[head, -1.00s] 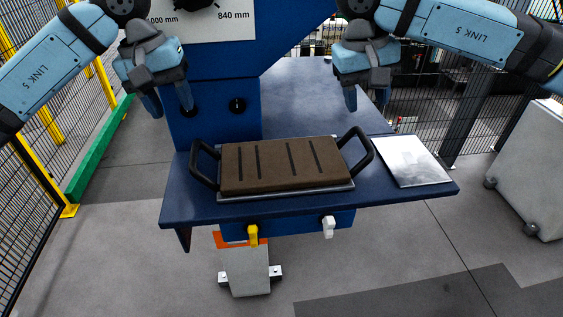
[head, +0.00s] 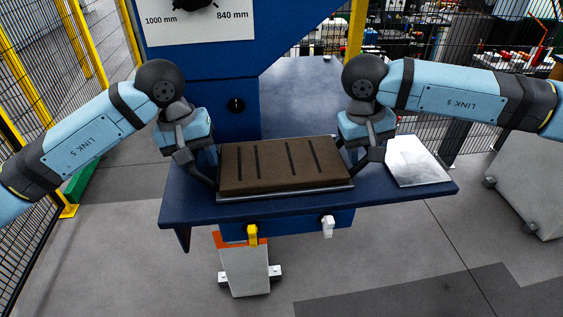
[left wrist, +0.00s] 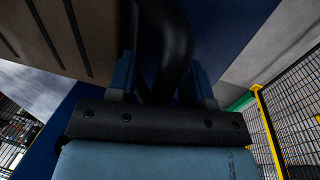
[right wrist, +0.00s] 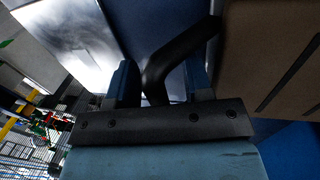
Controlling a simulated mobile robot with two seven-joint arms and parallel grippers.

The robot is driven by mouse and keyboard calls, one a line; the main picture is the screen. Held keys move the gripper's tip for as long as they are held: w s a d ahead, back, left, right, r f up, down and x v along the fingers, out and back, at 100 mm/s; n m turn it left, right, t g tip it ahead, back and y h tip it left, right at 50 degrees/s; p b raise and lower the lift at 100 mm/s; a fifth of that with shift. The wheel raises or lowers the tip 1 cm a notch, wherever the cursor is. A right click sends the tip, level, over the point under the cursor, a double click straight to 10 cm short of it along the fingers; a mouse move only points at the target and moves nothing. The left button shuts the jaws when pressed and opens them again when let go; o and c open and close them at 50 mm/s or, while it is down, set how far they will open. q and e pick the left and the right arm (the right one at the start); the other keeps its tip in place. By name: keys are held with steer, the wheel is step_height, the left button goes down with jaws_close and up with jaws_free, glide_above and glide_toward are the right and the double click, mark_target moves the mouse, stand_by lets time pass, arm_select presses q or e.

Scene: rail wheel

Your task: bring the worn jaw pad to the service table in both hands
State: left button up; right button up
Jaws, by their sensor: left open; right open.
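The worn jaw pad (head: 285,165) is a brown grooved slab on a grey backing plate, lying flat on the blue machine table (head: 400,195). It has a black loop handle at each end. My left gripper (head: 207,172) is at the left handle; in the left wrist view its open fingers (left wrist: 160,80) stand on either side of the black handle bar (left wrist: 165,40). My right gripper (head: 358,160) is at the right handle; in the right wrist view its open fingers (right wrist: 160,82) stand on either side of the handle bar (right wrist: 180,48). Whether the fingers touch the bars is unclear.
A shiny metal plate (head: 418,162) lies on the table to the right of the pad. The blue machine column (head: 215,75) rises behind. A yellow lever (head: 252,235) and a white lever (head: 328,227) hang at the front edge. A pale cabinet (head: 530,170) stands at the right.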

arm_select(q)
jaws_close()
arm_select(e)
jaws_close()
arm_select(q)
steer(key=shift+r, duration=0.1)
stand_by(1.0)
